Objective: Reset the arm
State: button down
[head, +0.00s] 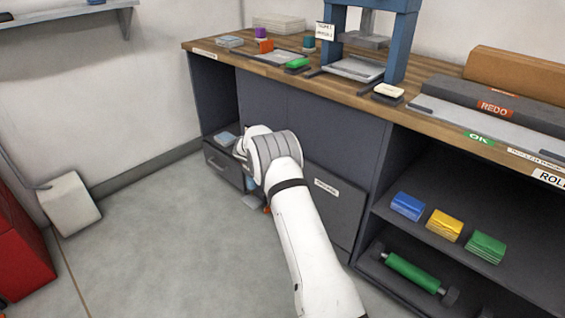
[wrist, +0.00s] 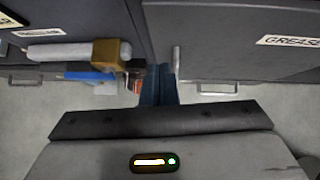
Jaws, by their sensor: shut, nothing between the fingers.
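My white arm (head: 290,215) reaches down in front of the bench cabinet and hides most of its own end in the head view. In the wrist view my gripper (wrist: 158,88) shows as two dark fingers together in the middle, with nothing between them. The fingers lie in front of a gap between two dark cabinet parts. A pale cylinder with a tan block (wrist: 106,53) and a blue piece (wrist: 88,75) lie left of the fingers, apart from them as far as I can tell.
A drawer (head: 222,166) stands open left of my arm. A front labelled GREASE (wrist: 240,40) is close on the right. The wooden bench (head: 430,72) holds a blue press (head: 398,45). An open shelf (head: 390,225) is at right. The floor (head: 160,230) at left is clear.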

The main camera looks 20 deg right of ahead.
jog(key=s+a+r+n+t+y+p, duration=0.1)
jog(key=a+r+n+t+p, duration=0.25)
jog(key=r, duration=0.95)
jog(key=s+a+r+n+t+y+p, duration=0.1)
jog(key=a+r+n+p, duration=0.4)
jog(key=r, duration=0.8)
jog(key=s+a+r+n+t+y+p, duration=0.1)
jog(key=s+a+r+n+y+p, duration=0.15)
jog(key=s+r+n, duration=0.45)
jog(key=s+a+r+n+t+y+p, duration=0.1)
jog(key=s+a+r+n+y+p, duration=0.2)
jog(key=r+n, duration=0.65)
jog(key=s+r+n+g+y+p, duration=0.1)
jog(key=s+r+n+p, duration=0.25)
jog(key=s, duration=0.35)
jog(key=s+a+r+n+g+y+p, duration=0.1)
jog(key=s+r+n+g+p, duration=0.1)
jog(key=s+n, duration=0.35)
jog(key=s+r+n+g+y+p, duration=0.1)
jog(key=s+r+n+p, duration=0.15)
jog(key=s, duration=0.45)
jog(key=s+d+n+g+h+p, duration=0.1)
jog(key=s+n, duration=0.4)
jog(key=s, duration=0.6)
jog(key=s+d+n+g+h+p, duration=0.2)
jog(key=s+d+n+g+p, duration=0.2)
jog(key=s, duration=0.6)
jog(key=shift+s+d+f+n, duration=0.25)
jog(key=shift+s+d+n, duration=0.1)
jog(key=shift+d+n, duration=0.3)
